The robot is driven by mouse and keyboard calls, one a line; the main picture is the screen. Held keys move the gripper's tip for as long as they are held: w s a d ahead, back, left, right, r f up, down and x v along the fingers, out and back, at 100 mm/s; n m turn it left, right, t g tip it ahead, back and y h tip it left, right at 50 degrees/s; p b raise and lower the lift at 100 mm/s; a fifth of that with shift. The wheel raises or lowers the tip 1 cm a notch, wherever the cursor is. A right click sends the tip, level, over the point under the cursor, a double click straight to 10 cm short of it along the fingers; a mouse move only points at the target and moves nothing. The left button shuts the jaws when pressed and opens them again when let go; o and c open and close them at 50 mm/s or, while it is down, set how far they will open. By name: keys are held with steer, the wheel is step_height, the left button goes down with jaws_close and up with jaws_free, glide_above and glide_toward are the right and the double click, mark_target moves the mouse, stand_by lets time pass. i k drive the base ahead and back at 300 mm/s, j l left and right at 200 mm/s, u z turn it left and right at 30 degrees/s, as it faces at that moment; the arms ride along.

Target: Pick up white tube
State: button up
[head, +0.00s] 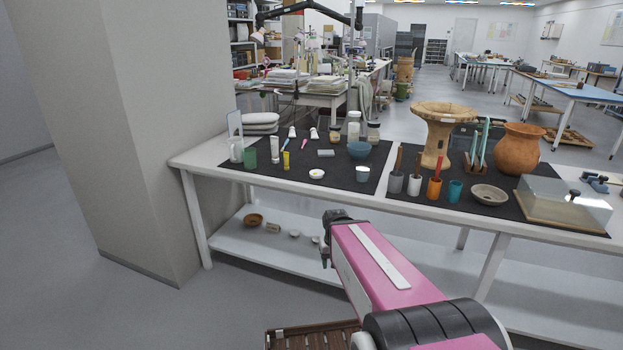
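A slim white tube (275,149) stands upright on the dark mat at the left part of the white table (225,155). It is between a green cup (250,157) and a yellow tube (286,160). My arm reaches forward from the lower right. Its dark end, where my gripper (326,252) seems to be, is in front of the table's near edge, to the right of and nearer than the white tube, and apart from it. The fingers cannot be made out, and nothing held is visible.
A large pillar (135,130) stands left of the table. A lower shelf (270,255) holds small bowls.

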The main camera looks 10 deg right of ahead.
mark_target(274, 140)
steer(key=i+j, duration=0.1)
steer(key=j, duration=0.25)
steer(key=i+j, duration=0.15)
steer(key=j, duration=0.2)
steer(key=i+j+u, duration=0.1)
steer(key=j, duration=0.25)
steer(key=i+j, duration=0.15)
steer(key=j, duration=0.2)
